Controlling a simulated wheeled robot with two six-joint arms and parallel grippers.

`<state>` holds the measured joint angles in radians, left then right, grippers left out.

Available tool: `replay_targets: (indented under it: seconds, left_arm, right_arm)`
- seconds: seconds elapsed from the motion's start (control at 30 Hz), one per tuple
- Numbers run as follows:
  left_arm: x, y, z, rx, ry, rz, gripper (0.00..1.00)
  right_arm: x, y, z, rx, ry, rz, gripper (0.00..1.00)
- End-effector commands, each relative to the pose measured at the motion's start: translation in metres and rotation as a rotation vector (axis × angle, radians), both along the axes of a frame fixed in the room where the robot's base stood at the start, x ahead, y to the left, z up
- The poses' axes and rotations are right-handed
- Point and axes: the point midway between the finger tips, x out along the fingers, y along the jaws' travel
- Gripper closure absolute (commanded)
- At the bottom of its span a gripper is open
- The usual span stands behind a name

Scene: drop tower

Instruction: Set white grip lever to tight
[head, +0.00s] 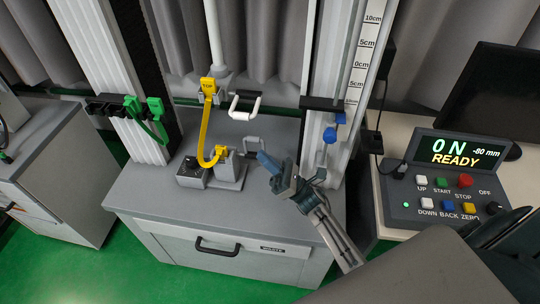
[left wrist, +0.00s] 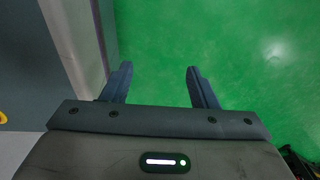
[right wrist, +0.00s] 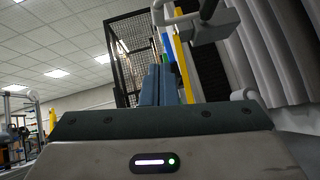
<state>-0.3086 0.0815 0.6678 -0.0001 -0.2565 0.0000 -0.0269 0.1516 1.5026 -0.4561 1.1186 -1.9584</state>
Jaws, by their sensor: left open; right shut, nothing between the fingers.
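The white grip lever (head: 243,114) is a small U-shaped handle at the upper crosshead, beside the yellow TOP tag (head: 208,86). A black bar lies along its upper edge. A grey handle (head: 254,142) sits below it, by the lower yellow tag. My right gripper (head: 264,158) is shut and empty, its fingertips just below and right of the grey handle; I cannot tell whether they touch. In the right wrist view its fingers (right wrist: 161,88) are together, with a pale handle (right wrist: 206,12) above. My left gripper (left wrist: 160,82) is open and empty over the green floor.
A yellow strap (head: 206,128) hangs between the yellow tags. The grey cabinet (head: 215,215) carries the fixture. Blue knobs (head: 330,135) sit on the right column. A control box (head: 445,185) reading "READY" stands on the right table.

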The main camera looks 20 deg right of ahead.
Motion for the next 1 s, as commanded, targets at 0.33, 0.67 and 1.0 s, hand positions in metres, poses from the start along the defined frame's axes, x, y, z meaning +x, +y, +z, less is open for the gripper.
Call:
replay_targets:
  seconds: [0.33,0.67,1.0]
  left_arm:
    - [-0.009,0.0,0.041,-0.001,0.003,0.001,0.46]
    - [-0.012,-0.001,0.055,-0.002,0.006,0.001,0.46]
    - [-0.01,-0.001,0.055,-0.002,0.001,0.002,0.46]
  right_arm:
    - [0.033,0.03,0.06,0.0,-0.001,0.001,1.0]
    - [0.037,0.026,0.081,0.0,0.002,0.0,1.0]
    - [0.037,0.026,0.081,0.001,0.001,0.001,1.0]
